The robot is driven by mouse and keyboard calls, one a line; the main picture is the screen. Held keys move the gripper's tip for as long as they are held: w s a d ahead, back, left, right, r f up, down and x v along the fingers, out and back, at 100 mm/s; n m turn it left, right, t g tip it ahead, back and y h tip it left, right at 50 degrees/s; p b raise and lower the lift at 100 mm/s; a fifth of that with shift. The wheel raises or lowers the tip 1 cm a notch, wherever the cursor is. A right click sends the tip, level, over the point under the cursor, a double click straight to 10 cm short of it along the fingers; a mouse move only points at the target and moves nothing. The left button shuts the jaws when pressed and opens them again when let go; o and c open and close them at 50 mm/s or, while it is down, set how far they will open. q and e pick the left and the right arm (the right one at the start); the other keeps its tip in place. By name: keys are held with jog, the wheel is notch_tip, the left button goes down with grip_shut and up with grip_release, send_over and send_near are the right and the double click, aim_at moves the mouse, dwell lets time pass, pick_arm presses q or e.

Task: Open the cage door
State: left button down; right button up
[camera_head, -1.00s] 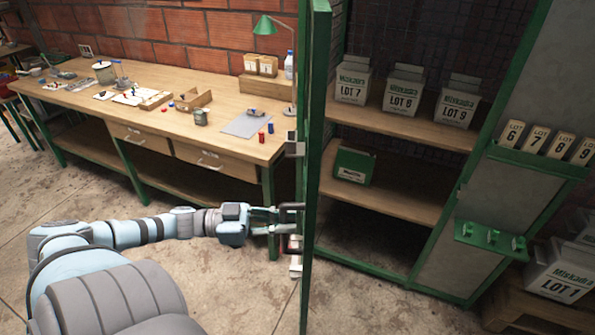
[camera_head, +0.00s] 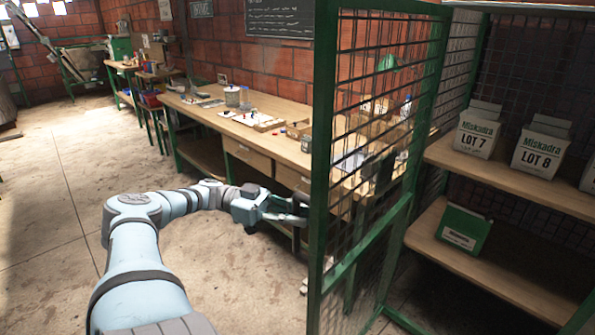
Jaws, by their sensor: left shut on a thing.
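The cage door (camera_head: 324,140) is a green metal frame with dark wire mesh. It stands open, swung away from the shelves, with its near post at the middle of the head view. My left gripper (camera_head: 296,208) is on the left side of the door, close to the near post. It is shut on the door handle; the handle is dark and small here and its grip is partly hidden by the fingers. My right gripper is not in view.
Inside the cage, shelves (camera_head: 520,180) hold white lot boxes (camera_head: 477,130) and a green box (camera_head: 463,232). A wooden workbench (camera_head: 205,108) with small items stands behind the door along the brick wall. The floor (camera_head: 50,200) at left is open.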

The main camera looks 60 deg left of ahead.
pick_arm(q)
jog(key=c, duration=1.6)
grip_release()
jog(key=shift+o, duration=0.2)
